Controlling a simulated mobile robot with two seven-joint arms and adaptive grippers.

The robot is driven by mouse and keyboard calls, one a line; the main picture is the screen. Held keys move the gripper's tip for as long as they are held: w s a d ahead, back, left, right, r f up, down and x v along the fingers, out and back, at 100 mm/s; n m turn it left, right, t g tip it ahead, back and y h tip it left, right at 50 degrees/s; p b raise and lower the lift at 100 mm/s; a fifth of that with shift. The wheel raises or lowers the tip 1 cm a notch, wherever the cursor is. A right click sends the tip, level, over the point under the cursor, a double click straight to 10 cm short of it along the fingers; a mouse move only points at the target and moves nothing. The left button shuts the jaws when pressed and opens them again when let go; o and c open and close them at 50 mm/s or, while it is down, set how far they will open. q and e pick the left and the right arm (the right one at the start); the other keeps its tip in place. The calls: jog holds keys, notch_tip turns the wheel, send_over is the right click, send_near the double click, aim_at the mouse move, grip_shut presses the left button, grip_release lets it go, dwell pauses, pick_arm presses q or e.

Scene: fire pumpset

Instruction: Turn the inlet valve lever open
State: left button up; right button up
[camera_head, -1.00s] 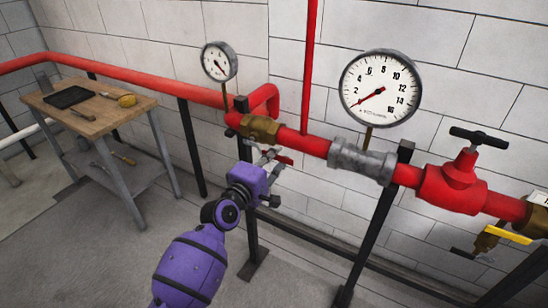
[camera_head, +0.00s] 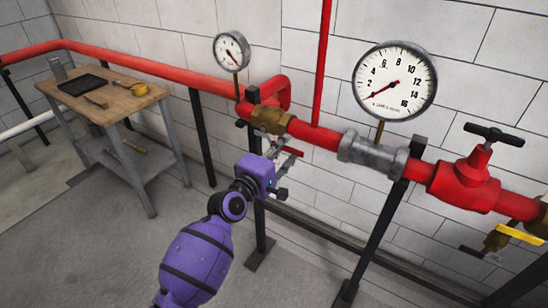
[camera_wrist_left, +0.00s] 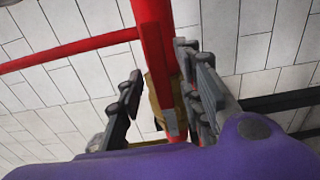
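The inlet valve is a brass body (camera_head: 271,121) on the red pipe, below the small gauge. Its red lever (camera_head: 291,151) shows just beneath it, partly covered by my left gripper (camera_head: 279,165). In the left wrist view the red lever (camera_wrist_left: 154,45) runs down between the two dark fingers of the left gripper (camera_wrist_left: 160,95), closer to the right finger. The fingers are apart, so the gripper is open around the lever. Whether the right finger touches it I cannot tell. The brass body is partly hidden behind the lever. My right gripper is not in view.
A large gauge (camera_head: 395,82) and a red valve with a black handle (camera_head: 474,176) are to the right. A black post (camera_head: 381,232) supports the pipe. A wooden table (camera_head: 130,103) with tools stands left. The floor between is clear.

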pick_arm(q)
jog(key=v, duration=1.1)
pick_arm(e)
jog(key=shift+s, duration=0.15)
pick_arm(q)
jog(key=shift+s, duration=0.1)
jog(key=s+a+f+m+g+y+p, duration=0.1)
jog(key=s+a+f+m+y, duration=0.3)
jog(key=s+a+f+m, duration=0.4)
jog(key=s+a+f+m+g+y+p, duration=0.1)
jog(key=s+a+f+m+y, duration=0.25)
jog(key=s+f, duration=0.45)
jog(key=s+a+f+g+y, duration=0.1)
jog(key=s+a+f, duration=0.1)
jog(key=s+f, duration=0.2)
jog(key=s+a+f+g, duration=0.1)
jog(key=s+a+f, duration=0.2)
jog(key=s, duration=0.8)
jog(key=s+a+f+g+y, duration=0.1)
jog(key=s+a+f+g, duration=0.1)
jog(key=s+f, duration=0.4)
jog(key=shift+s+a+f+y+p, duration=0.35)
jog(key=shift+s+a, duration=0.35)
jog(key=shift+s, duration=0.2)
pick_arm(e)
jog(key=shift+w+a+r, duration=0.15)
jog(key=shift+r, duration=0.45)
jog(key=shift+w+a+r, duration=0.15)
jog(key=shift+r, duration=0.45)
